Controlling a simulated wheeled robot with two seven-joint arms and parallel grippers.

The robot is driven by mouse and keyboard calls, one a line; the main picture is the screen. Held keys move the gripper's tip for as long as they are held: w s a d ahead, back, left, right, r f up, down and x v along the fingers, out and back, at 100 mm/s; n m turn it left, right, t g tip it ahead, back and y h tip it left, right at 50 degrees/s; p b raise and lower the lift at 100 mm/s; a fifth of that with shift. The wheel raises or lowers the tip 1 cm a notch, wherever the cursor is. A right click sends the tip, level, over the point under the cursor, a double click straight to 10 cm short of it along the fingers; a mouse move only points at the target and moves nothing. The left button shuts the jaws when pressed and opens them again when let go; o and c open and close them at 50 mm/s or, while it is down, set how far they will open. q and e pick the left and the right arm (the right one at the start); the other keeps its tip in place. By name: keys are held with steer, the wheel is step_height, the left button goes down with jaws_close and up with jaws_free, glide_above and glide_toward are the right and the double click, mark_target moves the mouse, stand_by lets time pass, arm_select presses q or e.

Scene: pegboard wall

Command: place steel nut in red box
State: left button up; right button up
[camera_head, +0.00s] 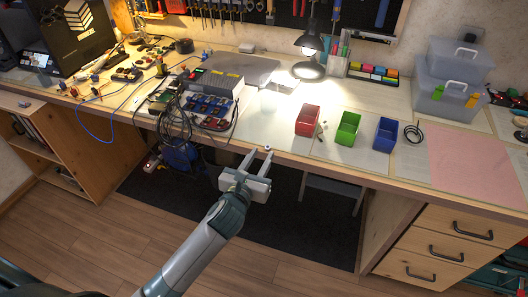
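The red box (308,121) is an open-topped bin on the workbench, left of the green and blue ones. A tiny dark-and-light piece (267,148), perhaps the steel nut, is at the bench's front edge by my gripper's right fingertip; it is too small to be sure. Several other tiny bits (321,131) lie between the red and green boxes. My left gripper (260,155) is open, its two fingers apart and pointing at the bench edge. Nothing shows between the fingers. My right gripper is not in view.
A green box (347,129) and a blue box (385,134) stand right of the red one. A lit lamp (309,55) is behind them. Cables (174,117) and electronics crowd the bench to the left. Bare bench lies left of the red box.

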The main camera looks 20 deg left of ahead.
arm_select(q)
steer(key=s+r, duration=0.1)
steer(key=s, duration=0.7)
steer(key=shift+a+r, duration=0.15)
stand_by(0.4)
